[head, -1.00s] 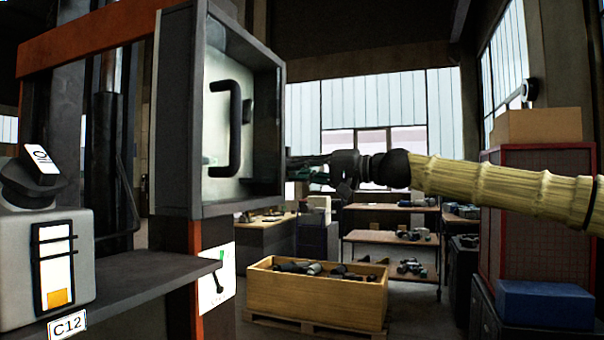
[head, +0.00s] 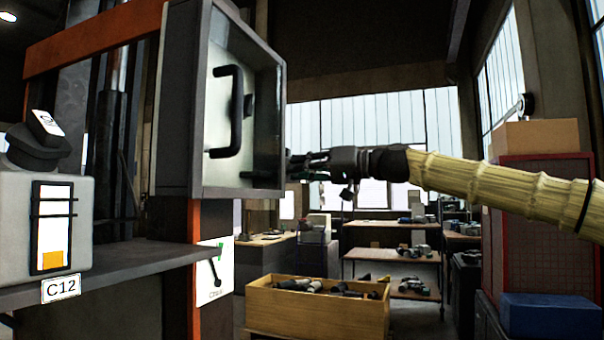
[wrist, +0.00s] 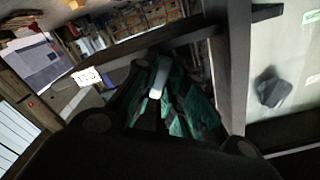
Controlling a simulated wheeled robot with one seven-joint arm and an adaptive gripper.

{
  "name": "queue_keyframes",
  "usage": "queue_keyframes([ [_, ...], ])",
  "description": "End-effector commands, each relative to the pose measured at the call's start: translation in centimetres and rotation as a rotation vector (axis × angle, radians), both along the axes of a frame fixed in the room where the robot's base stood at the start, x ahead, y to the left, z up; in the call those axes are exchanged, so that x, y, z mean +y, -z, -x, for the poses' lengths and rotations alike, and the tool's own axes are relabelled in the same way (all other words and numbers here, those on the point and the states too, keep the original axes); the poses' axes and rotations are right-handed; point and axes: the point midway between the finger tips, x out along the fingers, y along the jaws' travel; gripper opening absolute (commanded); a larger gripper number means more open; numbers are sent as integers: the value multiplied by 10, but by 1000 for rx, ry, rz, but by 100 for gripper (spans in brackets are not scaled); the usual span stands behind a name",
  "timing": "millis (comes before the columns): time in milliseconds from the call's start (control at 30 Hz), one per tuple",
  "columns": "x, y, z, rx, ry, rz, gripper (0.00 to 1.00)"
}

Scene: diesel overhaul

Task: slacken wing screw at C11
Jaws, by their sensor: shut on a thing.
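My gripper (head: 296,166) is at the right edge of a dark-framed glazed cabinet (head: 175,110), with its fingers pointing left toward it. In the wrist view, the green-padded fingers of my gripper (wrist: 168,92) are closed around a small pale piece, which I take for the wing screw (wrist: 159,76). Its wings and thread cannot be made out. The fingers hide most of it, and in the head view it does not show. No C11 label is legible. A white label (wrist: 87,76) beside the fingers in the wrist view is too blurred to read surely.
A black bar handle (head: 228,110) stands out from the cabinet front. At left, a grey unit (head: 20,215) sits on a shelf marked with a C12 label (head: 61,287). A wooden crate of parts (head: 310,318) stands below my gripper. Work tables stand behind.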

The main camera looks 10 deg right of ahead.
Motion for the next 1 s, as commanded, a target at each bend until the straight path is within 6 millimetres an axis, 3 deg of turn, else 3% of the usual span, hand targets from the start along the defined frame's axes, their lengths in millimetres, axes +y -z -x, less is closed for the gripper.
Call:
queue_keyframes([
  [33, 1, 8, 0, -43, -1, 29, 0],
  [300, 1, 4, 0, -246, -2, 167, 0],
  [700, 1, 5, 0, -281, -3, 192, 0],
  [1000, 0, 6, 0, -540, -2, 366, 0],
])
